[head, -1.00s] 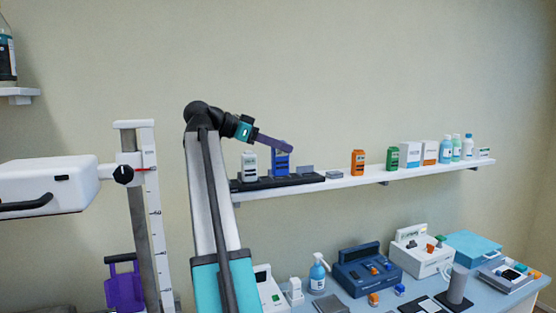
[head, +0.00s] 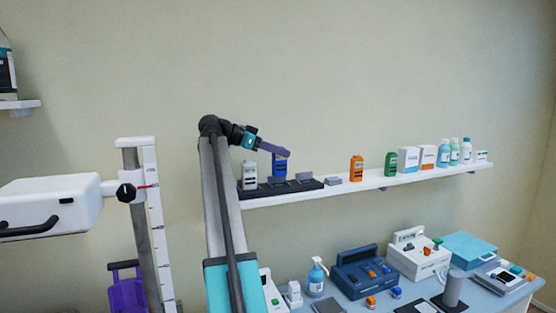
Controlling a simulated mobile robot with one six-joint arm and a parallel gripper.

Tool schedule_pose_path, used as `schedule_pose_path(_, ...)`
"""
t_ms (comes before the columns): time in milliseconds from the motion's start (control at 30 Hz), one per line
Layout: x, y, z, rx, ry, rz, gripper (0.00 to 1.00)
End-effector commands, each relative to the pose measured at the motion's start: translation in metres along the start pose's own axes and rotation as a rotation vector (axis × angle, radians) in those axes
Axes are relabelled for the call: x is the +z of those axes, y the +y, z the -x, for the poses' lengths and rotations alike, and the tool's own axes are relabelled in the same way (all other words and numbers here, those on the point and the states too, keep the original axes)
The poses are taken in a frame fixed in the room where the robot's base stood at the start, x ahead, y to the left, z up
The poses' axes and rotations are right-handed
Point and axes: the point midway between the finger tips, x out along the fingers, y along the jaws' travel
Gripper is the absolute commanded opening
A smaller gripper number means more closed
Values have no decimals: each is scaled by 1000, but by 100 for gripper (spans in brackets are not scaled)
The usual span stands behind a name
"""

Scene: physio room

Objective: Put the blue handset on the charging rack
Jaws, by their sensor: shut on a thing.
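The blue handset (head: 279,167) is upright at the dark charging rack (head: 316,185), on the left end of the wall shelf. Its lower end is at the rack's top; I cannot tell whether it is fully seated. My gripper (head: 286,154) is shut on the top of the blue handset, reaching in from the left. A white handset (head: 250,176) stands in the rack just left of the blue one. Grey blocks of the rack show to the right of the blue handset.
Below is a desk with a blue case (head: 366,275) and a spray bottle (head: 317,279). A height scale (head: 155,220) stands left.

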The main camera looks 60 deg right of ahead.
Motion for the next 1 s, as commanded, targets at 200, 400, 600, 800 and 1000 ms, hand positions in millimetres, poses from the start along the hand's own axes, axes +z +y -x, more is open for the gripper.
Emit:
schedule_pose_path(200, 0, 0, 1, -1, 1, 0, 0)
schedule_pose_path(400, -2, -9, -2, 0, 0, 0, 0)
schedule_pose_path(600, 7, -11, -7, -1, 0, 1, 0)
schedule_pose_path(800, 21, -11, -12, -1, 1, 1, 0)
schedule_pose_path(1000, 31, -12, -16, -2, 1, 0, 0)
